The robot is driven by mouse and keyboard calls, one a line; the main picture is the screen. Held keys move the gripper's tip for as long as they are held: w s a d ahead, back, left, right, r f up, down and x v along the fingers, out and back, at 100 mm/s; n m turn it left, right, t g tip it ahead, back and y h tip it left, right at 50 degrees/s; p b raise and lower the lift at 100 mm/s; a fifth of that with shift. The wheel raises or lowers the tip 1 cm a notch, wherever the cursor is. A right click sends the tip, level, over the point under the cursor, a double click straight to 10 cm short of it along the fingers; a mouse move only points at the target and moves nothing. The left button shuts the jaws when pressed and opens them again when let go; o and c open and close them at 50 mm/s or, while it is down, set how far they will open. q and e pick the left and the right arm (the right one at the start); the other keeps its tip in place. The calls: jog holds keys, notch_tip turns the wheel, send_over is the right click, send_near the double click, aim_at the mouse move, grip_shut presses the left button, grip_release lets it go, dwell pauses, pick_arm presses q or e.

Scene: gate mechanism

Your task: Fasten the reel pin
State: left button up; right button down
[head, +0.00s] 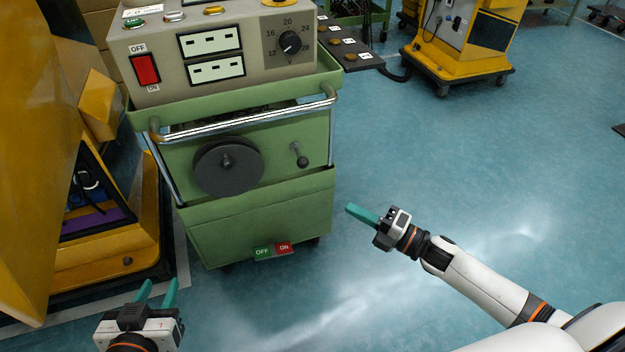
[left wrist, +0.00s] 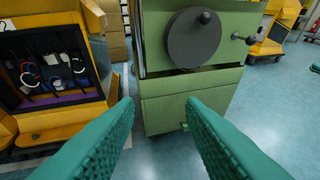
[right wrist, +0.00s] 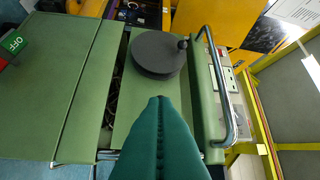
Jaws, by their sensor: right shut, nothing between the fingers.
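The reel also shows in the left wrist view (left wrist: 190,45) and the right wrist view (right wrist: 155,55). A dark lever with a ball end (head: 300,157) sits to its right; which part is the reel pin I cannot tell. My left gripper (head: 158,288) is open and empty, low in front of the cart's left side. My right gripper (head: 352,208) is shut and empty, to the right of the cart, apart from it.
The green cart (head: 255,205) has a chrome handle bar (head: 250,117) above the reel and a control box (head: 222,60) on top. A yellow cabinet (head: 35,200) stands close on the left.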

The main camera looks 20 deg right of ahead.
aim_at(302, 161)
pick_arm(q)
jog(key=shift+r, duration=0.1)
pick_arm(e)
jog(key=shift+r, duration=0.1)
